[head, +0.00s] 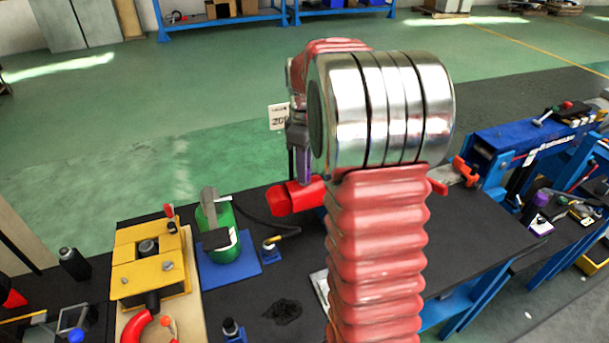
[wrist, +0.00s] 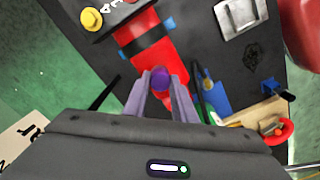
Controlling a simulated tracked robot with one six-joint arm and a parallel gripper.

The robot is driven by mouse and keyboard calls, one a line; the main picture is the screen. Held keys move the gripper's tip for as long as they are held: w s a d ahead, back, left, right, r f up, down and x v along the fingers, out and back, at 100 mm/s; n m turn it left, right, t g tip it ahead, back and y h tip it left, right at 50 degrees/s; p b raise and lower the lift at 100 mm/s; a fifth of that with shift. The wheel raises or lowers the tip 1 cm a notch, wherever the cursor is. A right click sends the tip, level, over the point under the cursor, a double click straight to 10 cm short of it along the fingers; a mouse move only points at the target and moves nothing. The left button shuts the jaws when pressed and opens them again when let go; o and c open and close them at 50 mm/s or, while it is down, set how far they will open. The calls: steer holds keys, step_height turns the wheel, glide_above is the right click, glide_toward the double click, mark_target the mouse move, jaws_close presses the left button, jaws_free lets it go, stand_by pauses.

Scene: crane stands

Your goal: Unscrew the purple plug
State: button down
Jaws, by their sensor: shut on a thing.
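The purple plug (wrist: 160,78) shows in the wrist view as a small rounded purple piece between my fingertips. My gripper (wrist: 161,82) is shut on it, with one grey-purple finger on each side. Behind the plug lies a red cylinder (wrist: 148,42) with a black band; I cannot tell whether the plug still sits in a thread or is clear of it. In the head view my gripper (head: 303,168) points down, partly hidden by my arm, just above the red cylinder (head: 297,197). The plug itself is not clear in that view.
On the black bench stand a yellow block fixture (head: 150,262) and a green bottle-shaped jack (head: 216,232) on a blue plate (head: 232,272). A blue press frame (head: 530,135) stands at the right. My arm hides the bench middle. Open green floor lies behind.

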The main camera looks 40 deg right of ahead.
steer(key=shift+s+n, duration=0.1)
steer(key=shift+n, duration=0.2)
steer(key=shift+n, duration=2.4)
steer(key=shift+n, duration=2.6)
steer(key=n, duration=0.5)
